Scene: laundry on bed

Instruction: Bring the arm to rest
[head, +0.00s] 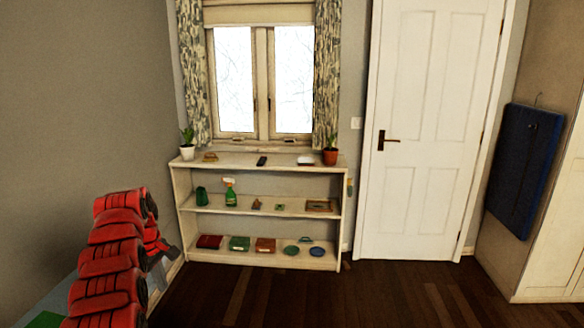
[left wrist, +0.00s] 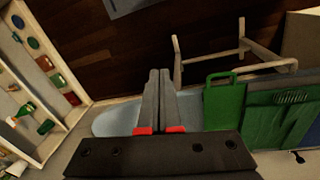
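My left arm, in red segments, rises from the lower left of the head view beside the grey wall and bends over. My left gripper (head: 168,250) is partly seen at its end, low in front of the shelf. In the left wrist view its two grey fingers (left wrist: 159,74) lie side by side with nothing seen between them. They are shut and empty. A pale blue-grey surface (left wrist: 115,122) lies behind the fingers; I cannot tell the distance. My right gripper is in neither view.
A low cream shelf (head: 263,172) with plants, bottles and boxes stands under the window. A white door (head: 420,130) and hanging blue board (head: 524,172) are right. Dark floor (head: 380,295) is clear. A green holder (left wrist: 222,103) and wooden frame (left wrist: 212,61) show in the wrist view.

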